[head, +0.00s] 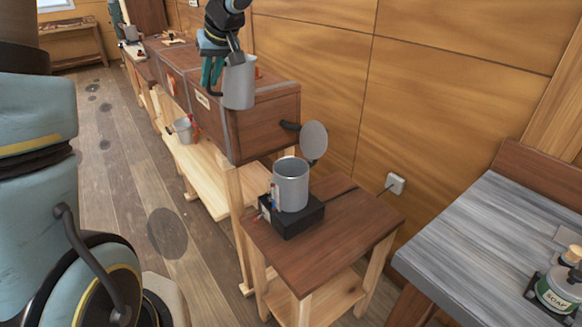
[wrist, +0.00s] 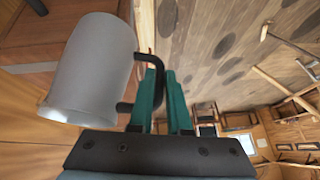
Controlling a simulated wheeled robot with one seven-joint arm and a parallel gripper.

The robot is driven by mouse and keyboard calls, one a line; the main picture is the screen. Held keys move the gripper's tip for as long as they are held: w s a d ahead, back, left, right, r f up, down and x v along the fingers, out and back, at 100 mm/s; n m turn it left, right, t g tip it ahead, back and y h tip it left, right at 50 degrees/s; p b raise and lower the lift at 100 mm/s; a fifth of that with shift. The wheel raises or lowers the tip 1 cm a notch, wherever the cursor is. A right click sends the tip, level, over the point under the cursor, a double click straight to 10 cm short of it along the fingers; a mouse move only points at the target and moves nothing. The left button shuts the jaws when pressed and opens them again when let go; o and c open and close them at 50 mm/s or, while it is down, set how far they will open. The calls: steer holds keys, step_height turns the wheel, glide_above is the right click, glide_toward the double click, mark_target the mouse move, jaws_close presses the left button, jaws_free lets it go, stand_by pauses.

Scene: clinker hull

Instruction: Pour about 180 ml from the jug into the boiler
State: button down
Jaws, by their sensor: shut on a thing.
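The jug (head: 239,84) is a plain grey cylinder with a dark handle, held roughly upright in the air. My gripper (head: 213,72) is shut on its handle, to the left of the jug's body. The wrist view shows the jug (wrist: 95,70) and the teal fingers of my gripper (wrist: 160,98) at the black handle. The boiler (head: 291,186) is a grey open-topped cylinder on a black base, with its round lid (head: 314,142) swung up. It stands lower and to the right of the jug in the head view. The contents of both are hidden.
The boiler stands on a small wooden table (head: 345,228). A long wooden workbench (head: 265,125) runs behind it, with a metal pot (head: 182,130) on its lower shelf. A grey-topped counter (head: 490,235) at right carries a soap bottle (head: 560,288). Floor at left is mostly clear.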

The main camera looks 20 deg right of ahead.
steer(key=shift+w+d+m+g+h, duration=0.15)
steer(key=shift+d+m+g+h, duration=0.15)
steer(key=shift+h, duration=0.25)
steer(key=shift+w+d+m+g+h, duration=0.1)
steer(key=shift+w+m+g+h, duration=0.1)
steer(key=shift+g+h, duration=0.3)
steer(key=shift+s+f, duration=0.1)
